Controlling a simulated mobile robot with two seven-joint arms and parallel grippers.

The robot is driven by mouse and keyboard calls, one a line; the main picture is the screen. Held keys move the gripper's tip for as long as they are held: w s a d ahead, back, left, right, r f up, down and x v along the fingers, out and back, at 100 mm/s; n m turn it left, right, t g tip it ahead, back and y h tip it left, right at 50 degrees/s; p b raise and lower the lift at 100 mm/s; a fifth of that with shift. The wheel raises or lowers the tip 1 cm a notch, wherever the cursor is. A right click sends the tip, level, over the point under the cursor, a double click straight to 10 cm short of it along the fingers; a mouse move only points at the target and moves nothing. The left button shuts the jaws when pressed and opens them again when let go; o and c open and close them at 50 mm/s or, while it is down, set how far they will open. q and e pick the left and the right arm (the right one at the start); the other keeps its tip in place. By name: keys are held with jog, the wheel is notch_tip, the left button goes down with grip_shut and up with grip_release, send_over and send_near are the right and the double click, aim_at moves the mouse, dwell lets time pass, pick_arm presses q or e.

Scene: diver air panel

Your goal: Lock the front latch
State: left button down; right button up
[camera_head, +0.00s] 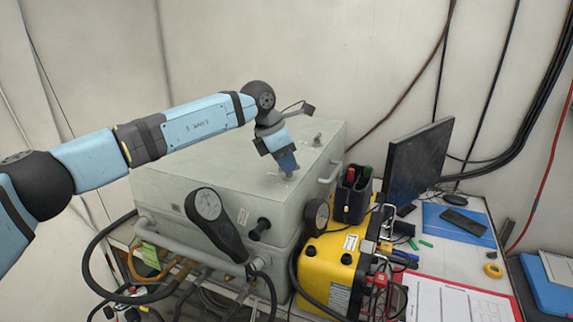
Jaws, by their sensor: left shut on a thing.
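The grey air panel box (190,165) stands on the table with its lid down. My left arm comes in from the left and reaches over the box. My left gripper (288,173) points down at the top of the box near its front right part. It is shut on a small fitting there, which looks like the front latch; the fingers and their shadow hide most of it, so I cannot tell which way it is turned. A second small grey fitting (317,140) stands on the top farther back. My right gripper is not in view.
A dark monitor (418,160), blue folder (458,224) and clipboard (455,300) fill the right table.

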pick_arm(q)
jog(key=m+g, duration=0.1)
jog(key=m, duration=0.3)
jog(key=shift+w+g, duration=0.2)
jog(key=shift+g, duration=0.2)
jog(key=shift+w+m+g, duration=0.1)
jog(key=shift+m+g, duration=0.5)
jog(key=shift+m, duration=1.5)
jog(key=c, duration=1.2)
grip_release()
jog(key=shift+r, duration=0.15)
jog(key=v, duration=1.3)
jog(key=shift+r, duration=0.35)
jog(key=shift+w, duration=0.1)
